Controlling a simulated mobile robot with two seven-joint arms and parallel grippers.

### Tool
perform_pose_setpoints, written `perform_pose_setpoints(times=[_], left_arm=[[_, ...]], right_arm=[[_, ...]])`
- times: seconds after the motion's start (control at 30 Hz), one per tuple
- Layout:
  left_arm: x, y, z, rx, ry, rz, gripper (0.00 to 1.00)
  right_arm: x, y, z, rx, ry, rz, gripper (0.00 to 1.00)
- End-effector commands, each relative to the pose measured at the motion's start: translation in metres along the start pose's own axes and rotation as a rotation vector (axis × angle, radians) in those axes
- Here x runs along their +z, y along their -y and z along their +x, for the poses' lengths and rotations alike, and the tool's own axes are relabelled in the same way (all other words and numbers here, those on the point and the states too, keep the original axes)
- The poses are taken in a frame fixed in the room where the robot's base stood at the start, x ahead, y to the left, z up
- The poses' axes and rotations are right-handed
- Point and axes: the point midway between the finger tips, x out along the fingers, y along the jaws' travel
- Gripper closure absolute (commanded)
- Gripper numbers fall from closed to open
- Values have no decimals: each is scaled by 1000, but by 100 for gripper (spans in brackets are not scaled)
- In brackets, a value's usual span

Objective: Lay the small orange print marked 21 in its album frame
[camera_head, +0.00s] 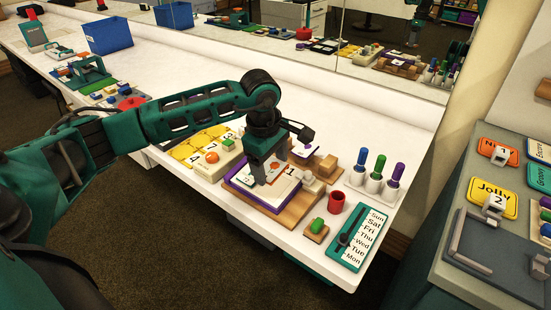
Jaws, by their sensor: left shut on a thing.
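My left gripper (270,172) comes in from the left and points down over the album. It is shut on the small orange print (277,167), a pale card with an orange picture, mostly hidden behind the fingers. A "1" shows on the white surface just right of the fingers; I cannot tell whether it belongs to the print. The purple-edged album frame (240,195) lies directly below the gripper on a wooden board (291,216). Whether the print touches the frame cannot be told. My right gripper is not in view.
Yellow number tiles (187,152) and a cream box with an orange knob (219,162) lie left of the album. Wooden blocks (326,165), a red cup (336,201), colored stampers (375,176) and a teal day board (357,238) stand to the right.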

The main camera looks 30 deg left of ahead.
Motion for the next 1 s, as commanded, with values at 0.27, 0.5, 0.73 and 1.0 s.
perform_pose_setpoints(times=[0.27, 0.5, 0.73, 1.0], left_arm=[[1, 0, 22, 1, 1, 3, 53], [1, 1, 44, 0, 2, 4, 53], [1, 0, 55, 1, 1, 5, 53], [1, 0, 54, 0, 1, 5, 53]], right_arm=[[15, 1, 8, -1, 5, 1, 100], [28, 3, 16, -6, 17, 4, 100], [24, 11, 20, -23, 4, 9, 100], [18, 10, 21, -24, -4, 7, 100]])
